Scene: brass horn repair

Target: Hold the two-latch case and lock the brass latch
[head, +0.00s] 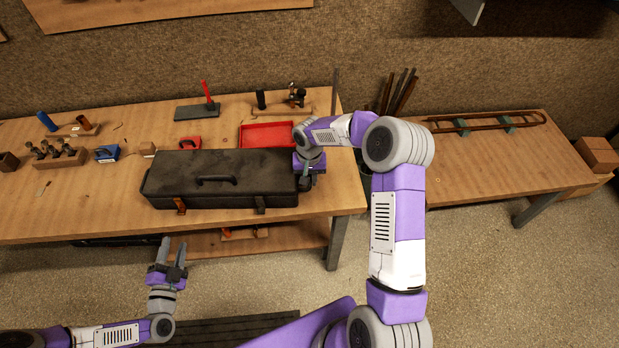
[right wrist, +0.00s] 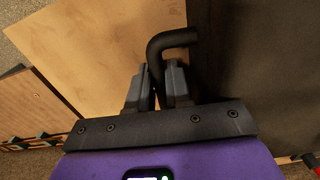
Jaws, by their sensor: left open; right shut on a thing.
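The black case (head: 240,165) lies shut on the wooden workbench, with a handle (head: 216,180) on its lid. On its front side are an orange-brown brass latch (head: 180,206) at the left and a dark latch (head: 260,205) at the right. Whether either is locked is too small to tell. My right gripper (head: 308,180) is at the case's right end. In the right wrist view it is shut on the black end handle (right wrist: 172,42) of the case (right wrist: 255,60). My left gripper (head: 173,246) is open and empty, in front of the bench edge, below the brass latch.
A red tray (head: 267,134) stands just behind the case. A blue tool (head: 107,153) and several small tools lie left of it. A red-handled tool (head: 208,92) stands at the back. A second bench (head: 480,165) is at the right.

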